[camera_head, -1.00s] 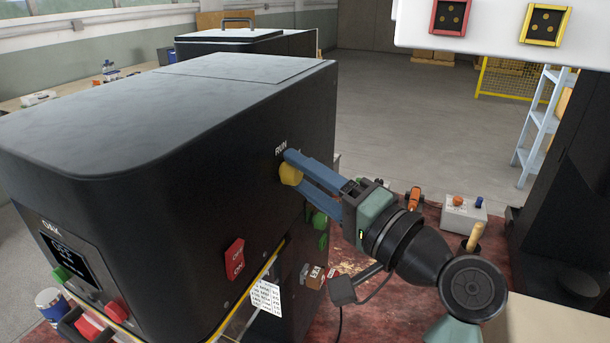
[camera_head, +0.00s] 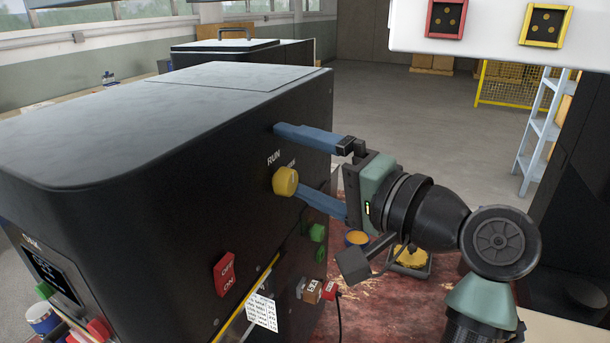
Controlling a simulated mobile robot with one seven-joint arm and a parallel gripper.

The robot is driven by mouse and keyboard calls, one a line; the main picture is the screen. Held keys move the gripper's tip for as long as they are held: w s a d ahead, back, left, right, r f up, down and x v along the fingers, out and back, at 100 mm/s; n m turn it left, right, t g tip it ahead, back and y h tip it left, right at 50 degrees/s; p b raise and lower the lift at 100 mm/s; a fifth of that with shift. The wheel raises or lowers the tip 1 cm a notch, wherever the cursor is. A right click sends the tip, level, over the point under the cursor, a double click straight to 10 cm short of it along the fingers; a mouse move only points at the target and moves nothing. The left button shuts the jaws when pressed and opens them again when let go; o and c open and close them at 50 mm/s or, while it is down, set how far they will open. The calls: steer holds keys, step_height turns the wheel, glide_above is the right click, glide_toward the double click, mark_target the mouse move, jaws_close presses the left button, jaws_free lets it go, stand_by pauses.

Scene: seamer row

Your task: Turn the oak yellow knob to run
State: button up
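The oak machine (camera_head: 130,130) is a large black cabinet, with its name partly legible above a small screen at lower left. Its yellow knob (camera_head: 285,181) sticks out of the right-hand side face. The word RUN is printed above and left of the knob, and a second label at its upper right is partly hidden. Which way the knob points is unclear. My gripper (camera_head: 290,158) is wide open and empty. Its upper blue finger is above the knob, apart from it. Its lower finger is just right of the knob; whether they touch cannot be told.
A red OFF/ON switch (camera_head: 225,273), green buttons (camera_head: 317,233) and a hanging paper chart (camera_head: 262,312) are lower on the same face. A white panel with red and yellow frames (camera_head: 490,28) hangs at upper right. A blue ladder (camera_head: 540,125) stands behind. Open floor lies beyond.

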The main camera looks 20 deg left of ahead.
step_height(320, 180, up, 8)
steer(key=t+y, duration=0.1)
steer(key=shift+w+f, duration=0.2)
steer(key=shift+w, duration=0.05)
steer(key=shift+g+h, duration=0.7)
steer(key=shift+g, duration=0.1)
steer(key=f, duration=0.4)
steer(key=s+f, duration=0.1)
steer(key=f, duration=0.1)
steer(key=shift+s, duration=0.3)
steer(key=s+d+f+p, duration=0.1)
steer(key=s+d, duration=0.2)
steer(key=d, duration=0.3)
steer(key=s+d+f+p, duration=0.1)
steer(key=s+d, duration=0.2)
steer(key=d, duration=0.4)
steer(key=shift+d, duration=0.25)
steer(key=shift+f, duration=0.1)
steer(key=shift+p, duration=0.4)
